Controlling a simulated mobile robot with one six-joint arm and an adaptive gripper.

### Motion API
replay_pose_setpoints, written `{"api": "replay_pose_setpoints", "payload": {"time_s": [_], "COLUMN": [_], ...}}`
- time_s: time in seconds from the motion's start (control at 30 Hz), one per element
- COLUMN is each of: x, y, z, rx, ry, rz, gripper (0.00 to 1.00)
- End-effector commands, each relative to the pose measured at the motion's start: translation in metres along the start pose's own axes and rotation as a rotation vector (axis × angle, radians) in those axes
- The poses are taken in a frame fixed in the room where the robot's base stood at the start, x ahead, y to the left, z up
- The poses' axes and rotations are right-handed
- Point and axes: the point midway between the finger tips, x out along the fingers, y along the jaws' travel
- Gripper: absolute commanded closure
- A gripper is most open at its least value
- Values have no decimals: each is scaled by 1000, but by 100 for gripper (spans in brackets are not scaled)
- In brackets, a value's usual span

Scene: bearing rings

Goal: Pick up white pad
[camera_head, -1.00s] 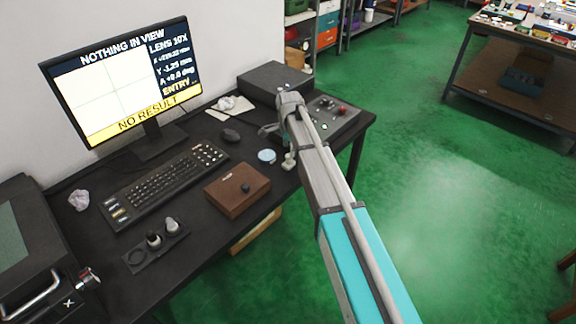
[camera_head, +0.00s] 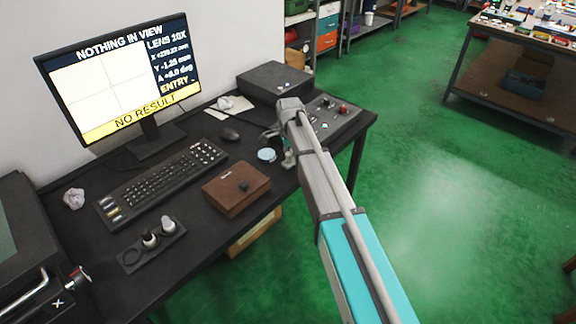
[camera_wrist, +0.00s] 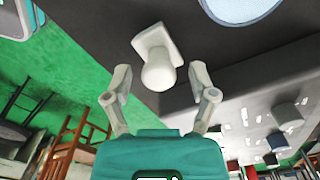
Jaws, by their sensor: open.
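The white pad (camera_wrist: 158,62), a squarish plate with a rounded knob, is in the upper middle of the wrist view, at the dark table's edge. In the head view, a small pale shape (camera_head: 289,161) by the table's front edge seems to be it, partly hidden by my arm. My gripper (camera_wrist: 160,82) is open, with one finger on each side of the knob's near end in the picture. I see no clear contact. In the head view my gripper (camera_head: 278,135) is over the table's right part, mostly hidden behind the arm.
A pale blue disc (camera_head: 267,155) lies left of the pad, with a brown box (camera_head: 236,189) nearer. A mouse (camera_head: 230,134), keyboard (camera_head: 163,183) and monitor (camera_head: 120,80) stand farther left. A control box (camera_head: 335,112) with buttons is behind the arm. Green floor is open at right.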

Motion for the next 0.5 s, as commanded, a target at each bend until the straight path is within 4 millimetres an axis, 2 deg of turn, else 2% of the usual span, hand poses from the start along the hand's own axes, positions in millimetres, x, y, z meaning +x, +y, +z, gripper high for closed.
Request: {"api": "replay_pose_setpoints", "payload": {"time_s": [0.03, 0.2, 0.5], "x": [8, 16, 17], "y": [0, 0, 0], "z": [0, 0, 0], "rx": [0, 0, 0], "ry": [0, 0, 0], "rz": [0, 0, 0], "gripper": [26, 26, 26]}}
